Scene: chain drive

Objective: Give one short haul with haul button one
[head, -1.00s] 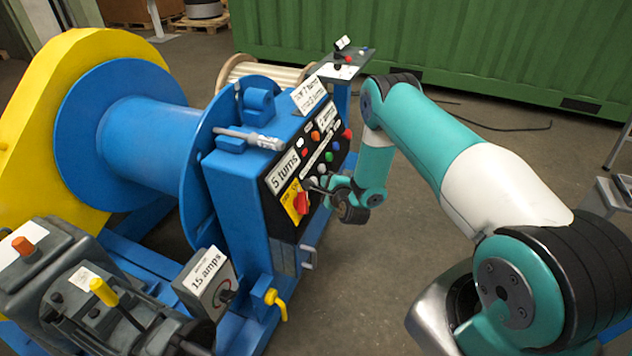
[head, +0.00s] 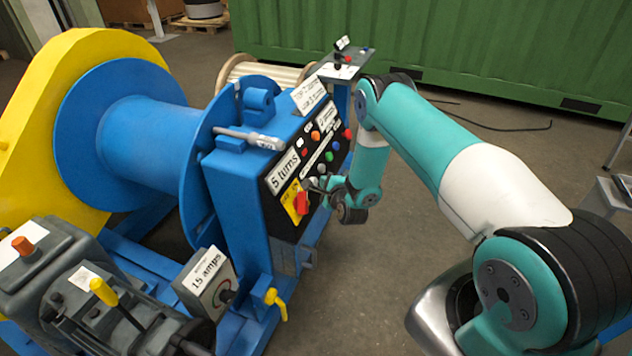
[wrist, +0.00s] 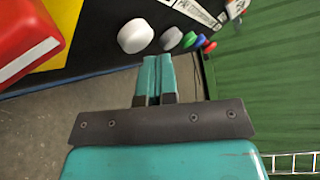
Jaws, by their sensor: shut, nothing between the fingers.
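The dark control panel (head: 281,208) on the blue winch housing carries several coloured buttons. In the wrist view a white button (wrist: 135,36) sits just ahead and left of my fingertips, with a grey button (wrist: 171,39), a green button (wrist: 189,40), a blue one and a red one running off to the right. I cannot read which is haul button one. My gripper (wrist: 153,62) is shut and empty, its tips close to the panel's lower edge; a gap to the white button seems to show. In the head view my gripper (head: 318,184) is beside the panel, partly hidden by my wrist.
A red rotary switch (head: 301,204) on a yellow plate is close left of my gripper. A sign reads "5 turns" (head: 285,171); a box reads "15 amps" (head: 208,269). The blue drum (head: 150,140) stands left. A yellow valve handle (head: 276,302) is low in front.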

